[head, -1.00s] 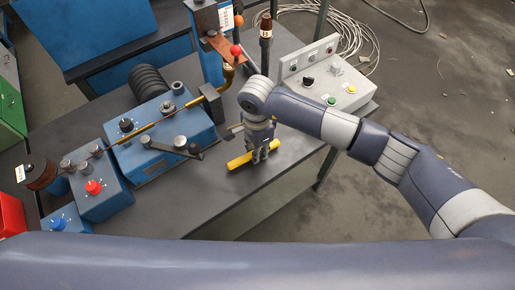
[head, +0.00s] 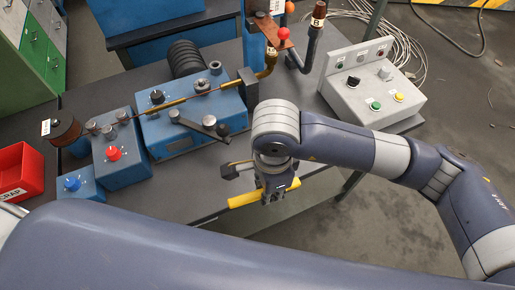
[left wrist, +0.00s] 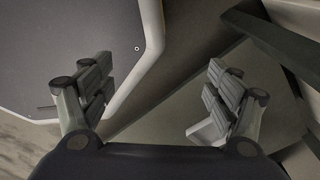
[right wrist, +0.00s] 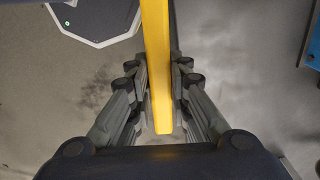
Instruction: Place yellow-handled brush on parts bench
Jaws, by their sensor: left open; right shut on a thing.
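My right gripper (head: 274,196) is shut on the yellow-handled brush (head: 243,198). In the head view the yellow handle lies across the front edge of the dark grey bench (head: 195,196). In the right wrist view the handle (right wrist: 157,60) runs between the fingers (right wrist: 158,95), with bare floor behind it. I cannot tell which surface is the parts bench.
A blue table (head: 165,22) and a green cabinet (head: 28,65) stand behind. Coiled cable lies on the floor at right.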

